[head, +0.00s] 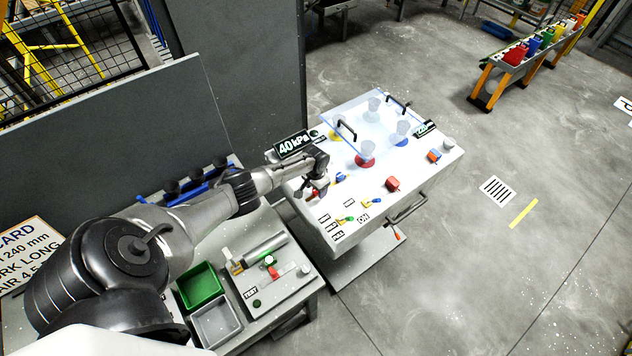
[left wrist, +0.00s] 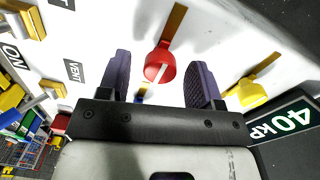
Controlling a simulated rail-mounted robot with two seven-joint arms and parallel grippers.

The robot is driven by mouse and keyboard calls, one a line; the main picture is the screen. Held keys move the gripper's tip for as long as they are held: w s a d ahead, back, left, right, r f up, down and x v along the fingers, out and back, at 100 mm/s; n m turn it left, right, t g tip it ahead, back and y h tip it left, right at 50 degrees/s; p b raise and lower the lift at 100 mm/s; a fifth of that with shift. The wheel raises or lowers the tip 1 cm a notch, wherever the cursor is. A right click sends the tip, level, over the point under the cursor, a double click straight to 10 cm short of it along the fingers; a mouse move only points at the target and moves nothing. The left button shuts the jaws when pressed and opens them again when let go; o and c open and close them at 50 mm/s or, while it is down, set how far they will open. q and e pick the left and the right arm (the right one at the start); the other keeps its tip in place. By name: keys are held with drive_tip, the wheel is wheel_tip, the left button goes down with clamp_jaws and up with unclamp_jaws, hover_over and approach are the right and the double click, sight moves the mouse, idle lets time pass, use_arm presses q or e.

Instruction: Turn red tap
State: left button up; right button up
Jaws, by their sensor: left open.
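The red tap (left wrist: 160,66) shows in the left wrist view as a round red body with a brass-coloured strip (left wrist: 174,22) running up from it. It lies between the two dark ridged finger pads of my left gripper (left wrist: 161,80), with a gap on each side. The gripper is open, and I see no contact. In the head view my left gripper (head: 313,190) is low over the left side of the white bench (head: 345,225). The gripper mostly hides the tap there. My right gripper is in neither view.
A yellow tap (left wrist: 252,92) sits right of the red one in the wrist view, near the 40 kPa display (left wrist: 290,120). A clear cover (head: 370,115) with black handles stands on the bench.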

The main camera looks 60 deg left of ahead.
use_arm(q)
drive_tip(key=shift+r, duration=0.5)
wheel_tip(320, 180, up, 13)
drive_tip(key=p, duration=0.2)
drive_tip(key=shift+a+f, duration=0.2)
drive_tip(key=shift+a, duration=0.05)
drive_tip(key=shift+s, duration=0.1)
